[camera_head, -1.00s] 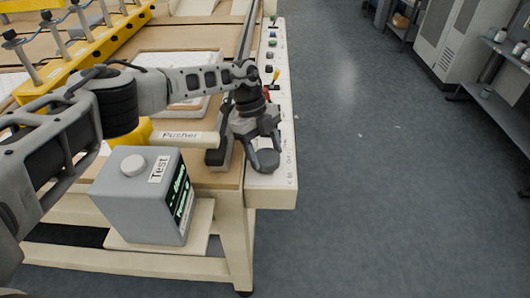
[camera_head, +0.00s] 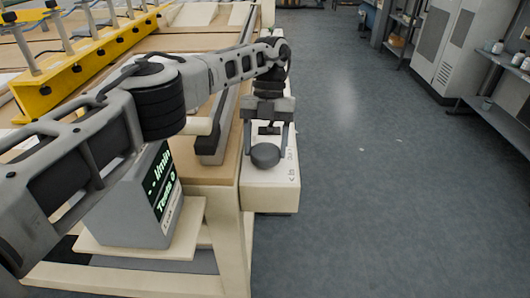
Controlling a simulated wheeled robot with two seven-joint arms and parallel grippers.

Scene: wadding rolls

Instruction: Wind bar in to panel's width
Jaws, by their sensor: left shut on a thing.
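My left gripper (camera_head: 266,147) is at the near end of the cream side rail (camera_head: 270,195), to the right of the table. Its two fingers straddle a dark grey round knob (camera_head: 265,156) and are shut on it. A long grey bar (camera_head: 213,143) runs along the table's right edge, just left of the rail. My left arm crosses above and hides much of the bar and the tabletop. The panel cannot be made out clearly behind the arm. My right gripper is not in view.
A grey tester box (camera_head: 140,215) with a lit green display stands on a cream shelf (camera_head: 190,230) at the near left. A yellow beam (camera_head: 80,65) with several upright posts lies at the far left. Open floor (camera_head: 370,190) lies right, with shelves and a grey cabinet (camera_head: 445,45) beyond.

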